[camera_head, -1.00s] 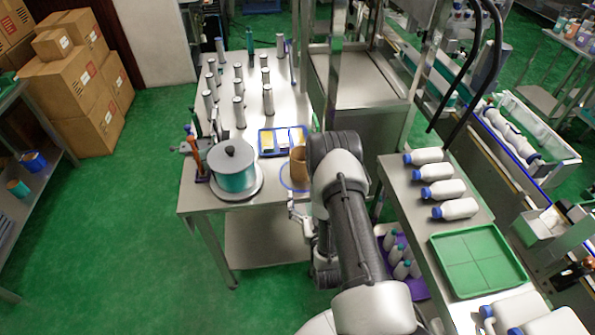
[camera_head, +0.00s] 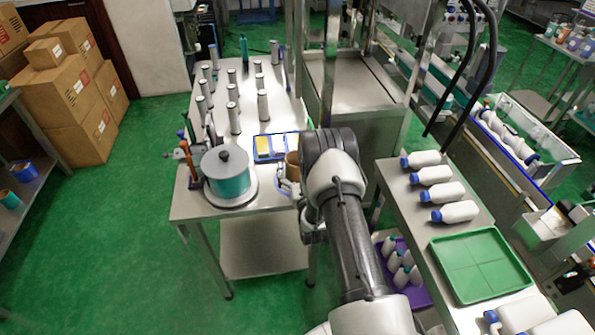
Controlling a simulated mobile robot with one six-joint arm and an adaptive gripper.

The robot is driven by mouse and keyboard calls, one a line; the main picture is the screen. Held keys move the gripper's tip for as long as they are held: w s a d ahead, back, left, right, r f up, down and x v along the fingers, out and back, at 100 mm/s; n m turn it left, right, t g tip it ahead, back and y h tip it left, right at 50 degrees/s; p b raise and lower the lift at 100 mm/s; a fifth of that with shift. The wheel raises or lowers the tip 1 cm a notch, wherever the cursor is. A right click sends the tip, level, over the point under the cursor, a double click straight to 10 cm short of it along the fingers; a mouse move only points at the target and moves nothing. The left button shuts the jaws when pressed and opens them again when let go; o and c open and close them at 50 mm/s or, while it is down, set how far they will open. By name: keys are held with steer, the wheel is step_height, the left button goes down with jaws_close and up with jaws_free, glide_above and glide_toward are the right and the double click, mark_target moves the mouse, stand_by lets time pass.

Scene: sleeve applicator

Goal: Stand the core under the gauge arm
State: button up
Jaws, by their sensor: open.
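A brown, tube-like core (camera_head: 291,166) stands near the right edge of the steel table, partly hidden behind my arm's wrist. My gripper (camera_head: 287,185) is at the core's near side, small and partly covered by my wrist. It is open, and I cannot tell whether its fingers touch the core. A teal roll with a grey top disc and dark knob (camera_head: 226,175) sits on a round plate left of the core. A thin upright post with an orange-brown part (camera_head: 191,160) stands left of the roll. I cannot clearly make out which part is the gauge arm.
A blue tray (camera_head: 276,146) with yellow and white items lies just behind the core. Several grey cylinders (camera_head: 234,118) stand farther back on the steel table (camera_head: 190,203). White bottles (camera_head: 431,176) and a green tray (camera_head: 482,265) occupy the right bench.

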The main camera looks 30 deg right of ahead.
steer(key=shift+x, duration=1.35)
steer(key=shift+f, duration=0.1)
steer(key=shift+c, duration=0.4)
steer(key=c, duration=1.2)
step_height(320, 180, up, 20)
steer(key=p, duration=0.4)
steer(key=s+a+r+n+y, duration=0.1)
steer(key=s+a+r, duration=0.3)
steer(key=a, duration=0.5)
steer(key=s+a+r+n+y, duration=0.2)
steer(key=s+a+r+y, duration=0.2)
steer(key=a, duration=0.6)
steer(key=shift+s+a+t+b, duration=0.2)
steer(key=shift+s+t+b, duration=0.15)
steer(key=shift+s, duration=0.25)
